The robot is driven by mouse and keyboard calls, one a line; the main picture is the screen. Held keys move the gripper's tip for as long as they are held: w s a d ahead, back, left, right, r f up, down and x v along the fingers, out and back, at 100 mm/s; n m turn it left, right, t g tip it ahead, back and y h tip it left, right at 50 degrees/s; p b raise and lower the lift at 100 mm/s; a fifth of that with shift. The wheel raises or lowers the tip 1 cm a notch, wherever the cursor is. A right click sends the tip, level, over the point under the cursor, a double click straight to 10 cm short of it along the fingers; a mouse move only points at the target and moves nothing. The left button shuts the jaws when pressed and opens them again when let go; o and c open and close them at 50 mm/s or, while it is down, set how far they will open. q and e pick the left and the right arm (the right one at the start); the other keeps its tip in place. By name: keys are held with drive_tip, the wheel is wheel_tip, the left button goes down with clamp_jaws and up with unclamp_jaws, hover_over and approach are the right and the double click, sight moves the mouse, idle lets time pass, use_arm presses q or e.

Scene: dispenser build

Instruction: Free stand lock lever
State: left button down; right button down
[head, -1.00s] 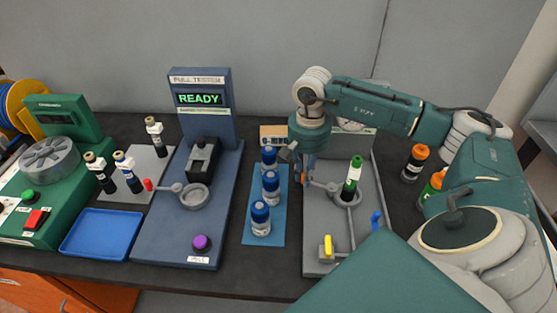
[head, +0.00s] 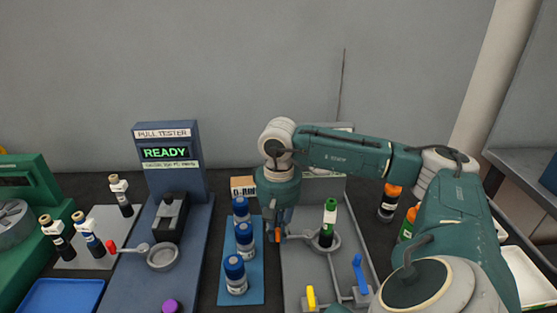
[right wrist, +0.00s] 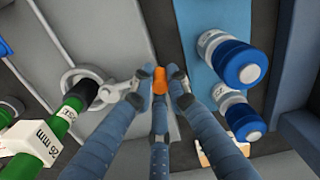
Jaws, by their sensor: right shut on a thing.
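The grey stand (head: 296,268) has a ring holder with a dark, green-capped bottle (head: 329,222) upright in it. An orange-tipped lever (head: 278,236) sticks out on the ring's left side. My right gripper (head: 275,229) points down over this lever. In the right wrist view the fingertips (right wrist: 159,90) are shut on the orange tip (right wrist: 160,79), with the grey arm of the lever (right wrist: 118,88) leading to the ring. The gripper partly hides the tip in the head view. A yellow lever (head: 311,297) and a blue lever (head: 359,272) stand at the stand's front. My left gripper is out of view.
Several blue-capped bottles (head: 245,240) stand on a blue mat (head: 256,289) close left of the gripper. The pull tester (head: 167,160), reading READY, is further left. Orange- and green-capped bottles (head: 391,200) stand right of the stand, near my right arm.

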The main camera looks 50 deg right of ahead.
drive_tip(key=shift+s, duration=0.1)
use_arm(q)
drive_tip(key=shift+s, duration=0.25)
use_arm(e)
drive_tip(key=c, duration=1.7)
unclamp_jaws()
drive_tip(key=shift+a, duration=0.1)
drive_tip(key=shift+r, duration=0.1)
drive_tip(key=shift+r, duration=0.3)
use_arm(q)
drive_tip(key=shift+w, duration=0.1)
use_arm(e)
wheel_tip(320, 180, up, 11)
drive_tip(key=shift+r, duration=0.15)
drive_tip(key=shift+r, duration=0.1)
